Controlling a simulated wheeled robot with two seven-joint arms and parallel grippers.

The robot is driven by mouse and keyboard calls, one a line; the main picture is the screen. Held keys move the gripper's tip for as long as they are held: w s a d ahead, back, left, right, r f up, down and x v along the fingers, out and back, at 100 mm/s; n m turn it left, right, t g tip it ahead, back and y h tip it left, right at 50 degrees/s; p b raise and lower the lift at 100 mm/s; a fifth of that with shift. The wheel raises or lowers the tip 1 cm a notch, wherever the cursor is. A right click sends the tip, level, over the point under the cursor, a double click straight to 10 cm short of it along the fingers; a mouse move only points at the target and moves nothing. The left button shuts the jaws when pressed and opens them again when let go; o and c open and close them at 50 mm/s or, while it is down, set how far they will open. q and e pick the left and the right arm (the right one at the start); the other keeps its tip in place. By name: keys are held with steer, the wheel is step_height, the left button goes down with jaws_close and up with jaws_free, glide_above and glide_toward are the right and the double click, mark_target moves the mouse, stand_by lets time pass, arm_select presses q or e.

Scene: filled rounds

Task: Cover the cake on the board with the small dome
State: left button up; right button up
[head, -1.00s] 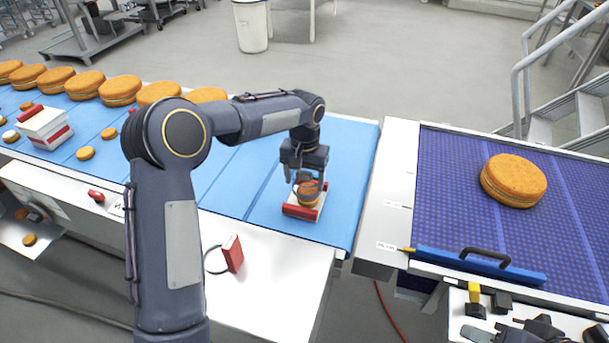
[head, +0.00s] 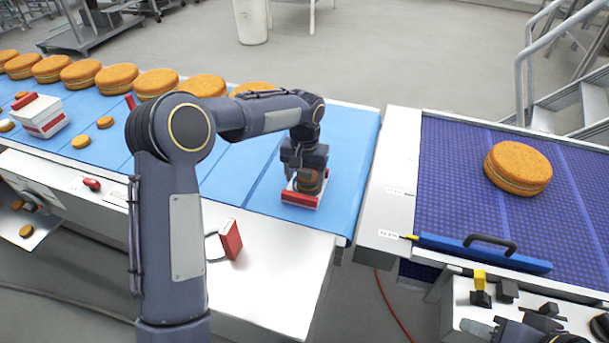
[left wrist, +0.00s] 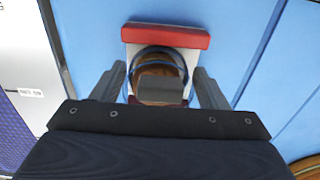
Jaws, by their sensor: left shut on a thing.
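The cake (head: 307,187), small, round and brown, sits on a white board with red ends (head: 300,198) near the right end of the blue belt. In the left wrist view the board (left wrist: 190,38) lies under the cake (left wrist: 155,60). My left gripper (head: 309,174) is directly above the cake, pointing down, shut on the small dome. The clear dome (left wrist: 131,68) shows as a dark ring around the cake, with a dark knob between my fingers. Whether its rim touches the board is hidden. My right gripper (head: 535,328) is partly in view at the bottom right; its jaws are unclear.
A row of large cakes (head: 117,77) lines the far side of the belt. Another large cake (head: 517,167) lies on the purple belt, with a blue bar with a black handle (head: 485,252) in front. A red block (head: 230,240) stands on the white front ledge.

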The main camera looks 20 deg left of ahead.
arm_select(q)
steer(key=shift+f, duration=0.25)
stand_by(0.8)
steer(key=o, duration=1.2)
steer(key=shift+r, duration=0.1)
steer(key=shift+r+p, duration=2.55)
steer(key=shift+r, duration=0.9)
